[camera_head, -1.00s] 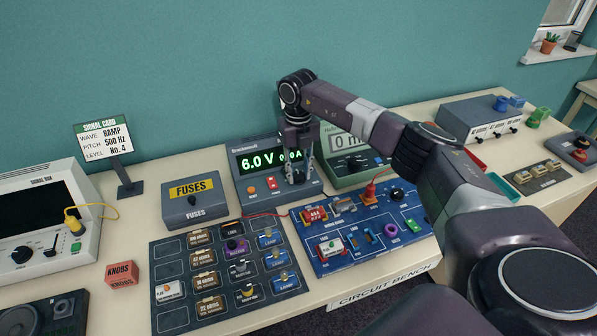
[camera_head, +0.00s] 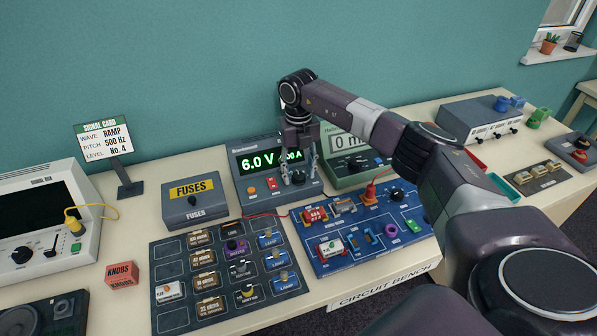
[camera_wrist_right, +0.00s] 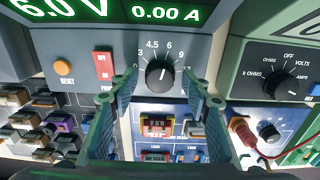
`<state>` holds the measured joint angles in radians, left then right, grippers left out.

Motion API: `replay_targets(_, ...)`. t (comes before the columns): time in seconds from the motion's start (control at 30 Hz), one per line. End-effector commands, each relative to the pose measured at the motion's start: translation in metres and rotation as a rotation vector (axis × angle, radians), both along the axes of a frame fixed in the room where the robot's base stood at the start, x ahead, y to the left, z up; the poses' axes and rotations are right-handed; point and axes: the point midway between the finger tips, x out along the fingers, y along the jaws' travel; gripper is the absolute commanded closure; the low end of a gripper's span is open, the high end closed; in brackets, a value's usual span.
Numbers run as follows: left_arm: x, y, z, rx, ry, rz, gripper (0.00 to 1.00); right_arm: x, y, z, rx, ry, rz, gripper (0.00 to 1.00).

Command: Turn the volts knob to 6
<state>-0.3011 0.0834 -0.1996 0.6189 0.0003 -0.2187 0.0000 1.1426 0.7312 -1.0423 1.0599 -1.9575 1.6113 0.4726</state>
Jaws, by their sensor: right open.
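The power supply (camera_head: 247,193) stands against the wall at the back. Its green display (camera_head: 258,163) reads 6.0 V, and the wrist view also shows 0.00 A. The black volts knob (camera_wrist_right: 160,73) is on its front panel; its white pointer line points up and slightly right, at the 6 mark. My right gripper (camera_wrist_right: 161,88) is open, with one finger on each side of the knob and visible gaps between. In the head view my right gripper (camera_head: 299,172) hangs down in front of the supply. My left gripper is not in view.
A red switch (camera_wrist_right: 103,66) and an orange reset button (camera_wrist_right: 63,67) sit left of the knob. A green meter (camera_head: 347,178) stands close on the right. The blue circuit board (camera_head: 330,262) lies in front, and a fuses box (camera_head: 178,212) is at the left.

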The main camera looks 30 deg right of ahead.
Motion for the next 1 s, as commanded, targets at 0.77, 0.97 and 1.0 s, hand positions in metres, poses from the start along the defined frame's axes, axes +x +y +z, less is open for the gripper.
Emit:
replay_targets(0.77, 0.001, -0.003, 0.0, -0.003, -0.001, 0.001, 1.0, 0.001, 0.0, 0.118, 0.001, -0.002, -0.001, 0.56)
replay_targets(0.97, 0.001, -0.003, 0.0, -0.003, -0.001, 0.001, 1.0, 0.001, 0.0, 0.119, 0.0, -0.001, -0.001, 0.56)
replay_targets(1.0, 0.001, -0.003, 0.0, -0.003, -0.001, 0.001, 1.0, 0.001, 0.0, 0.119, 0.001, -0.001, -0.001, 0.56)
